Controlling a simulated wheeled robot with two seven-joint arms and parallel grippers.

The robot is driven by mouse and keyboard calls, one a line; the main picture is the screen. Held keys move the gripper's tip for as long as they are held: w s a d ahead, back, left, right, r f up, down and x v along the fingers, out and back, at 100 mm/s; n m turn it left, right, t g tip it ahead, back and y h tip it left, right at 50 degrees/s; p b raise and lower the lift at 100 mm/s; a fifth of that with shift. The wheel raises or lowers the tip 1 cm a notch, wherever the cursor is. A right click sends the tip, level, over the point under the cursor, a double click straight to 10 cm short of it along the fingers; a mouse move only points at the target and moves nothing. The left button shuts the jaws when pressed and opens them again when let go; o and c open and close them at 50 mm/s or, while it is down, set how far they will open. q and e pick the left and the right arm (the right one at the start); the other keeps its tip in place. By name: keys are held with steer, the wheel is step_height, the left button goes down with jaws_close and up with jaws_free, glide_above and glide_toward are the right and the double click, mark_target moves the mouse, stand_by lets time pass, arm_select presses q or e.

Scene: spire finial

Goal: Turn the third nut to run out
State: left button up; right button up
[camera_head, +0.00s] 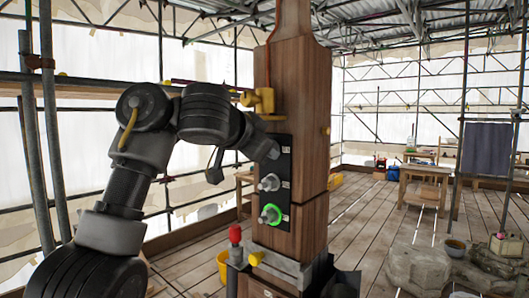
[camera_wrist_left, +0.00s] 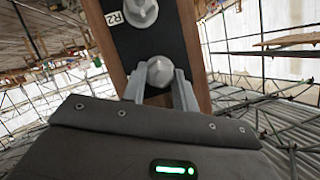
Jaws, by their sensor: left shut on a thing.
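A black plate (camera_head: 284,170) on the wooden post carries a column of grey nuts. The lowest nut (camera_head: 270,214) has a glowing green ring around it, and the middle nut (camera_head: 269,182) stands bare above it. My left gripper (camera_head: 272,152) is at the top of the plate and hides the top nut in the head view. In the left wrist view, its two fingers (camera_wrist_left: 160,88) are shut on a grey nut (camera_wrist_left: 160,72), one on each side. A neighbouring nut (camera_wrist_left: 142,12) sits beside a label reading R2. My right gripper is not in view.
The wooden post (camera_head: 290,90) stands upright before me, with a yellow fitting (camera_head: 260,100) above the plate. A red-topped post (camera_head: 235,234) and a yellow bucket (camera_head: 223,266) are at its lower left. Stone blocks (camera_head: 420,268) lie at right.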

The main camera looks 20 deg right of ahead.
arm_select(q)
steer(key=shift+w+a+f+n+g+h+b, duration=0.15)
steer(key=shift+n+g+h+b, duration=0.9)
steer(key=shift+n, duration=0.85)
steer(key=shift+w+a+n+g+h+b, duration=0.15)
steer(key=shift+n+g+h+b, duration=0.6)
steer(key=shift+n+b, duration=0.8)
steer(key=shift+w+a+f+n+g+h+b, duration=0.15)
steer(key=shift+n+g+h+b, duration=0.75)
steer(key=shift+n, duration=1.35)
steer(key=shift+d+r+g, duration=0.1)
steer(key=shift+g, duration=0.2)
steer(key=o, duration=1)
steer(key=shift+c, duration=0.2)
steer(key=b+v, duration=0.5)
steer(key=v, duration=0.5)
steer(key=shift+s+a, duration=0.2)
steer(key=shift+a, duration=0.15)
